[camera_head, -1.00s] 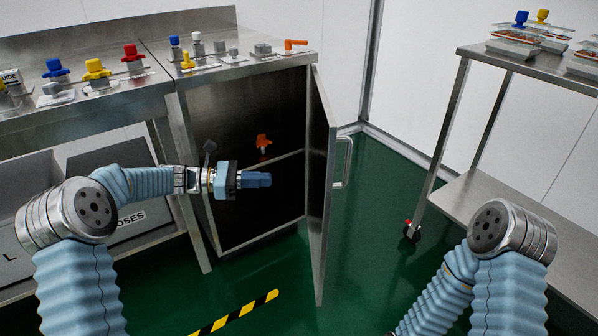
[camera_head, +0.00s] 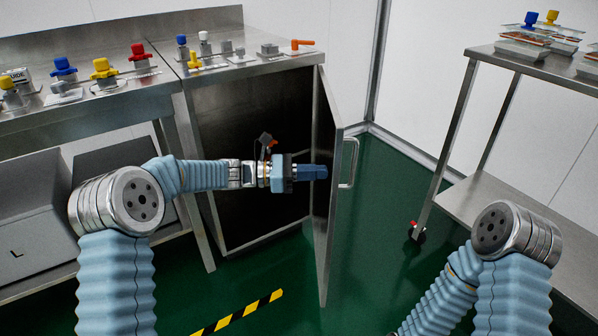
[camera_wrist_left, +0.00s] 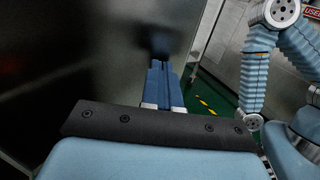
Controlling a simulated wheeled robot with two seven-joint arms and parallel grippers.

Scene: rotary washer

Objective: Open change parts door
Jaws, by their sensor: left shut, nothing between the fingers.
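The change parts door (camera_head: 325,190) is a steel cabinet door, standing ajar and swung out toward me, with a bar handle (camera_head: 350,163) on its outer face at the right. My left gripper (camera_head: 325,172) is shut and empty, with its blue fingertips at the inner side of the door; I cannot tell for sure whether they touch it.
The dark cabinet interior (camera_head: 255,115) is behind my left arm. Valves and small parts stand on the steel counter (camera_head: 235,64). A wheeled steel cart (camera_head: 490,195) stands at the right. Green floor (camera_head: 375,260) is clear between the door and the cart.

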